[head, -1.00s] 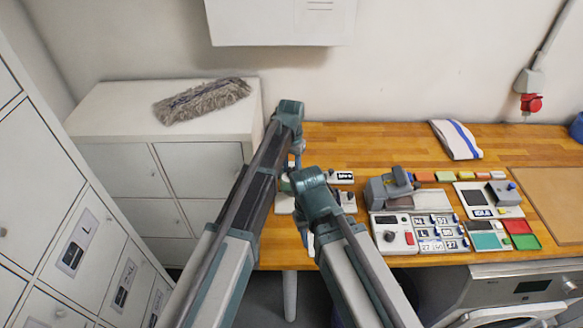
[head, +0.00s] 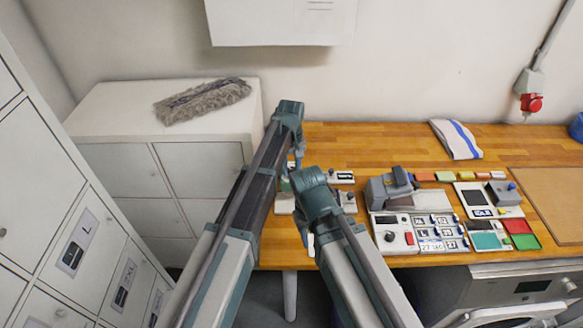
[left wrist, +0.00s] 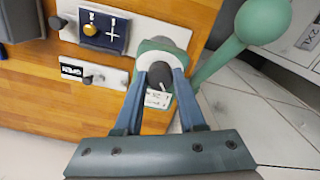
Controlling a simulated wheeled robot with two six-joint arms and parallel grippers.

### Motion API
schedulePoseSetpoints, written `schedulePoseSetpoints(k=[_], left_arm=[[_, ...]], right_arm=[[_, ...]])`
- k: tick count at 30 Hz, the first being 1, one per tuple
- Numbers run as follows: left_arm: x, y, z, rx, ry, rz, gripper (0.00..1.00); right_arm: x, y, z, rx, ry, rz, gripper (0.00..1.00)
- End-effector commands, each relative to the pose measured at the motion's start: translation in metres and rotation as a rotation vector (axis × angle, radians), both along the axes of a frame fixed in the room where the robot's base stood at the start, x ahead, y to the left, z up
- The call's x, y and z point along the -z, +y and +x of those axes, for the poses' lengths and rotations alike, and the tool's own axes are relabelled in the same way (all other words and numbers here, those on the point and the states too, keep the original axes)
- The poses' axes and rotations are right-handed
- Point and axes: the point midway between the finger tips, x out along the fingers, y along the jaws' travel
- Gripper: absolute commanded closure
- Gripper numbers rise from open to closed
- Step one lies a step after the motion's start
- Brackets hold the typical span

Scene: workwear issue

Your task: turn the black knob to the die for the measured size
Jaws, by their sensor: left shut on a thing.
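In the left wrist view my left gripper (left wrist: 160,82) has its two blue fingers shut on a small dark knob (left wrist: 159,70). The knob sits at the front of a green device (left wrist: 178,45) with a pale round face, and its far side shows between the fingertips. A green lever (left wrist: 222,58) with a ball end slants up to the right from the device. A white label strip (left wrist: 158,99) with print lies partly behind the fingers. In the head view my arms cover the device and most of the knob's surroundings.
A white panel (left wrist: 64,30) with a navy block (left wrist: 103,30) and brass knob stands beside the device. A small panel with a black sign (left wrist: 72,71) is nearby. Right along the bench (head: 350,134) are a grey device (head: 385,192), a button panel (head: 400,245) and coloured trays (head: 522,236).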

Motion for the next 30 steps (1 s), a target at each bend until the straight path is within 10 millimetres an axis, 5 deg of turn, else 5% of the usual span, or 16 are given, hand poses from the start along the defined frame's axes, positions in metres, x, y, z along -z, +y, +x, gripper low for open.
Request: schedulePoseSetpoints(k=[26,27,30], left_arm=[[0.0001,0.0,-0.0001,-0.13,0.0,0.0,1.0],[0.0001,0.0,-0.0001,-0.13,0.0,0.0,0.54],[0.0,0.0,0.0,-0.129,0.0,0.0,0.36]], right_arm=[[0.0001,0.0,0.0,0.0,0.0,0.0,0.62],[0.0001,0.0,0.0,0.0,0.0,0.0,0.62],[0.0,0.0,0.0,0.0,0.0,0.0,0.62]])
